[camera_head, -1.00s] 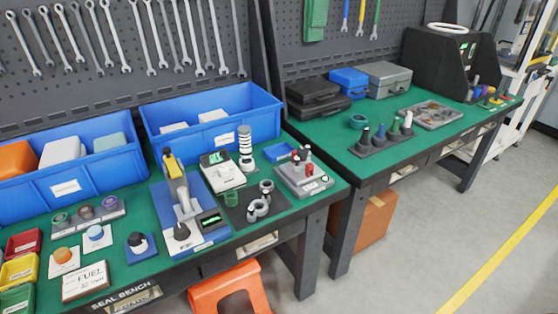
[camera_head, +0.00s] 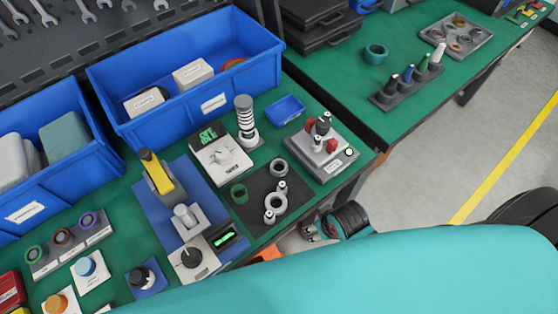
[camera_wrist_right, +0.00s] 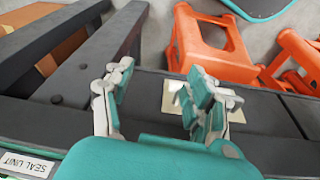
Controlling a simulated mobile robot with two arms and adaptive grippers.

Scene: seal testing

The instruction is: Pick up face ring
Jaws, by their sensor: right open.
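A grey plate (camera_head: 73,243) at the left holds three coloured rings. My right gripper (camera_head: 316,230) is beyond the bench's front edge, to the right of the mat, apart from the rings. Its fingers are spread and empty in the wrist view (camera_wrist_right: 160,78). My left gripper is not in view.
A grey fixture with red parts (camera_head: 320,148) stands behind the mat. A blue press base (camera_head: 155,205) and a display unit (camera_head: 220,155) stand left of it. Orange stools (camera_wrist_right: 212,45) and dark bench legs (camera_wrist_right: 85,65) are below my right gripper.

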